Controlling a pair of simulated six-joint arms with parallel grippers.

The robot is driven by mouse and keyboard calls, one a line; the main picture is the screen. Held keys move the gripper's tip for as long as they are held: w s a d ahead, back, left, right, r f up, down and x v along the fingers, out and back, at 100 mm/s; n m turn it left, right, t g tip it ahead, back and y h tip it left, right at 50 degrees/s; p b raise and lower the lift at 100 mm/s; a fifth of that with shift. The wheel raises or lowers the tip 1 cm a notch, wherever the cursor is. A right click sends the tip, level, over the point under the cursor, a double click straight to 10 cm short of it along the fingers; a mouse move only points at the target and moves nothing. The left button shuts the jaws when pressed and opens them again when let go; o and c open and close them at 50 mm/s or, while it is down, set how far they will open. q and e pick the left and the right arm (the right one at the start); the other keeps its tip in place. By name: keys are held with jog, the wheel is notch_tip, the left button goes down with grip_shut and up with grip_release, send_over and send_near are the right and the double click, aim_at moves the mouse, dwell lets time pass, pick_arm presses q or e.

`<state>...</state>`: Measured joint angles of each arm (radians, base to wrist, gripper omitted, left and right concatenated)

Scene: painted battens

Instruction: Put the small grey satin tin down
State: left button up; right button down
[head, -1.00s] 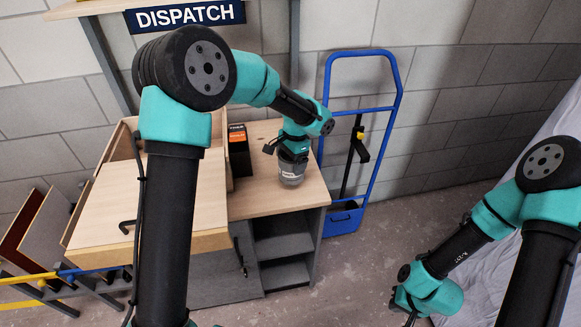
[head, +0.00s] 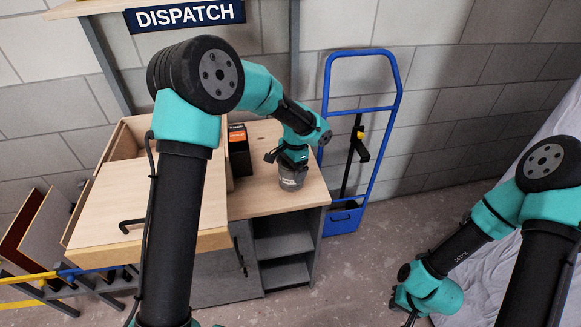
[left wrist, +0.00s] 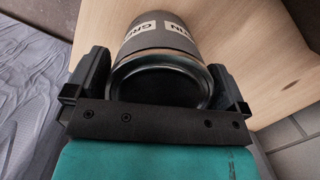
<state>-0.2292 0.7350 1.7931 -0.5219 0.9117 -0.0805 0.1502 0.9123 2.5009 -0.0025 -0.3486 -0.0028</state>
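The small grey satin tin (head: 291,180) is over the right part of the wooden bench top, near its front edge. My left gripper (head: 288,164) is above it, shut on its sides. In the left wrist view the tin (left wrist: 163,45) sits between the two dark fingers, with its rimmed end towards the camera and part of a pale label reading "GR" showing. I cannot tell whether the tin's base touches the bench.
A black box with an orange label (head: 238,150) stands left of the tin on the bench top (head: 262,203). A wooden box with a sloped lid (head: 115,205) is further left. A blue hand truck (head: 343,221) stands right of the bench.

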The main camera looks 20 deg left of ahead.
pick_arm(q)
jog(key=shift+r, duration=0.1)
jog(key=r, duration=0.4)
jog(key=w+r, duration=0.1)
jog(key=r, duration=0.3)
jog(key=d+r, duration=0.1)
jog(key=r, duration=0.3)
jog(key=shift+w, duration=0.2)
jog(key=shift+d, duration=0.1)
jog(key=s+d+f+m+t+y, duration=0.2)
jog(key=d+m+y, duration=0.4)
jog(key=d, duration=0.1)
jog(key=s+d+f+m+t+y, duration=0.1)
jog(key=s+d+m+t+y, duration=0.1)
jog(key=d+m+y, duration=0.4)
jog(key=shift+d+f, duration=0.35)
jog(key=shift+d, duration=0.75)
jog(key=x, duration=1.2)
jog(key=shift+a, duration=0.15)
